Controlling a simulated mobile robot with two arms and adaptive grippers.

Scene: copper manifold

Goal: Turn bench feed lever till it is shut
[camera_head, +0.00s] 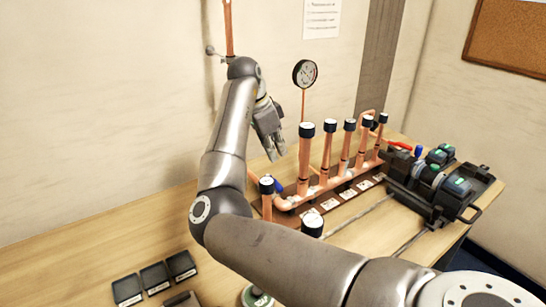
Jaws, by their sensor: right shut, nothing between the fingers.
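My right arm comes in from the lower right, and its gripper (273,150) points down above the bench, near the back wall. It is shut and empty, just left of the copper manifold (325,188). A red lever handle (399,145) sticks out at the manifold's right end. A blue handle (278,187) shows at its left end. A copper pipe (228,28) runs up the wall behind my wrist, with a small grey ball-ended piece (210,50) beside it. I cannot tell which of these is the bench feed lever. My left gripper is out of view.
Several capped copper risers (305,155) stand on the manifold, with a round gauge (305,73) behind. A black tray of fittings (476,205) is at the right. Small black trays (154,277) lie at the front left. The wooden bench (70,245) is clear at the left.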

